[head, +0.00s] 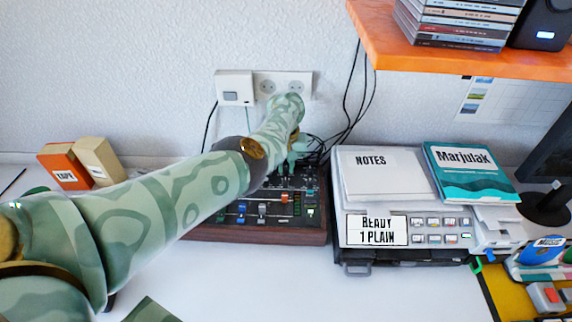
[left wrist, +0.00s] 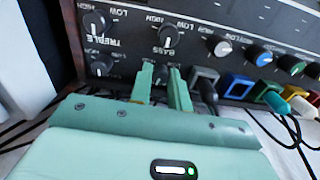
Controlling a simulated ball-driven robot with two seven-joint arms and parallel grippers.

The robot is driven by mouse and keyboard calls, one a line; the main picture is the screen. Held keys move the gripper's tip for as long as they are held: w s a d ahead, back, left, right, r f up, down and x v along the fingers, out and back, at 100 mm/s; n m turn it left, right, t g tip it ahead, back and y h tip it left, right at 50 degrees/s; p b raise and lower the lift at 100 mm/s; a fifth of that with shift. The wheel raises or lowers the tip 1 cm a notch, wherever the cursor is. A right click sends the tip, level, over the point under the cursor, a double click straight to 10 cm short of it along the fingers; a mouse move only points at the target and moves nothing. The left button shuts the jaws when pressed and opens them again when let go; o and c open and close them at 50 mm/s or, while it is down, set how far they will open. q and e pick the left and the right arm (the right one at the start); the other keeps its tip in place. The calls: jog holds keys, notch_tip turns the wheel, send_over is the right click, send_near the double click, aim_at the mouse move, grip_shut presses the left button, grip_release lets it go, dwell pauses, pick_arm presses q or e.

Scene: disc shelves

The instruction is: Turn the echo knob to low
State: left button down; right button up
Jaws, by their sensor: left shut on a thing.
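The mixer (head: 226,234) is a dark panel with a wooden edge, standing on the desk against the wall. My left gripper (head: 287,168) reaches down over its back part. In the left wrist view the panel is upside down, with a treble knob (left wrist: 95,22), a bass knob (left wrist: 168,38) and another black knob (left wrist: 102,66). There my left gripper (left wrist: 162,78) is shut on a small knob below the bass knob. The fingers hide most of that knob, its pointer and its label, so I cannot read its name or setting. My right gripper is out of view.
Coloured plugs with cables (left wrist: 275,100) sit close beside the fingers. An orange shelf (head: 450,58) overhangs at upper right. The desk front (head: 260,285) is clear.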

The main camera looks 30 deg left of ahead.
pick_arm(q)
jog(key=shift+n, duration=0.3)
jog(key=n, duration=0.4)
jog(key=shift+n, duration=3)
jog(key=shift+d, duration=0.1)
jog(key=c, duration=1.3)
grip_release()
jog(key=shift+r, duration=0.1)
